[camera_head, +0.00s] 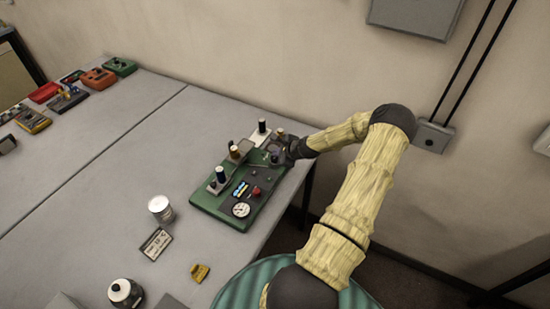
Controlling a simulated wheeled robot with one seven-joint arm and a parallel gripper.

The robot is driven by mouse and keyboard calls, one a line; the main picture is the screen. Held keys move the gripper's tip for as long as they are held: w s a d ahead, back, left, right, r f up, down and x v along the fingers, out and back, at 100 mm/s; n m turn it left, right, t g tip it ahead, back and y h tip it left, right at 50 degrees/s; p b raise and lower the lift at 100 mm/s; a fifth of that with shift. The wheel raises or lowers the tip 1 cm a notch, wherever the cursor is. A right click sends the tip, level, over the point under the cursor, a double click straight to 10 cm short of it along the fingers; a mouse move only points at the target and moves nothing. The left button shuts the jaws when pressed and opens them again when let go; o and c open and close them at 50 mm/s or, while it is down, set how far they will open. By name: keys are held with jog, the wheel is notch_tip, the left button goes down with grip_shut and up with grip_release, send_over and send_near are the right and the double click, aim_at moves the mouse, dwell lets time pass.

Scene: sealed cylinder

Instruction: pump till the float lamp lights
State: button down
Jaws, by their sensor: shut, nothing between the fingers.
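A green board (209,204) with a dark panel lies near the table's right edge. On it are a round white gauge (241,210), a red knob (256,192) and a small blue part (240,188). Several upright capped posts stand along its left and far side, among them a blue-topped one (220,174), an orange-topped one (235,152) and a black-topped one (262,127). My gripper (277,156) is shut and empty at the board's far right end. It hides some parts there; contact is unclear. I cannot tell which part is the pump or the float lamp, nor whether any lamp is lit.
Several coloured devices (98,79) stand at the far left. The table's middle (120,165) is clear. The wall is close behind.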

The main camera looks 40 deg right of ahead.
jog(key=shift+f+b, duration=0.65)
jog(key=shift+f, duration=0.3)
dwell(0.9)
dwell(0.3)
jog(key=shift+r+p, duration=0.85)
jog(key=shift+r, duration=0.5)
jog(key=shift+r+p, duration=1.6)
jog(key=shift+r, duration=0.95)
